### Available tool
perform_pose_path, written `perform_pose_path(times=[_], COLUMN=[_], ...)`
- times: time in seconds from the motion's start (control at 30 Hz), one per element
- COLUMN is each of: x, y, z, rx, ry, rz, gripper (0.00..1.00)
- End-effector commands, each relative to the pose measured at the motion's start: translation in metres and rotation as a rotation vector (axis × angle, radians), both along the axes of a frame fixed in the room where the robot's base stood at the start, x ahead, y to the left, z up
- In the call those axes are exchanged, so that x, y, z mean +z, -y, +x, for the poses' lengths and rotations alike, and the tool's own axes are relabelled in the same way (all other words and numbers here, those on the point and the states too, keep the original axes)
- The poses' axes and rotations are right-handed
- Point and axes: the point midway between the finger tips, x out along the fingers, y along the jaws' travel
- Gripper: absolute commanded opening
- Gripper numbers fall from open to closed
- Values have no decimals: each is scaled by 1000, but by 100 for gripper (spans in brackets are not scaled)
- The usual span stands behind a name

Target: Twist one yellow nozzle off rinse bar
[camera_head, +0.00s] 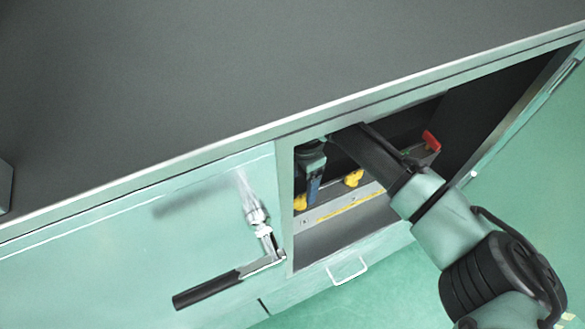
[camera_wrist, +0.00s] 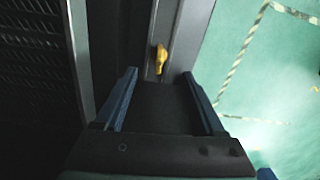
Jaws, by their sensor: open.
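A yellow nozzle (camera_head: 353,178) shows inside the open bay in the head view, and another yellow nozzle (camera_head: 300,202) lies to its left beside my gripper (camera_head: 313,187). They sit along a grey bar, apparently the rinse bar (camera_head: 330,187). In the wrist view my gripper (camera_wrist: 160,80) is open, its two blue fingers wide apart with nothing between them. One yellow nozzle (camera_wrist: 161,58) shows just beyond the fingertips, roughly midway between them, in front of a grey strip (camera_wrist: 187,38). I cannot tell which nozzle this is. The far parts of the bar are hidden behind my arm.
The bay has a metal frame and a front ledge (camera_head: 345,232) with a yellow strip. A red part (camera_head: 431,140) shows at its right. A door panel (camera_head: 130,240) with a black-gripped lever (camera_head: 210,290) stands left. A dark perforated panel (camera_wrist: 38,60) fills the wrist view's left.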

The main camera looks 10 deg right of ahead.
Motion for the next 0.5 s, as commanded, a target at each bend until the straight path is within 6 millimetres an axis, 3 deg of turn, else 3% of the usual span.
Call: perform_pose_path(times=[0.17,0.5], x=[-11,-60], y=[-1,-2], z=[1,1], rx=[3,1], ry=[-1,-1], rz=[1,1], gripper=[72,72])
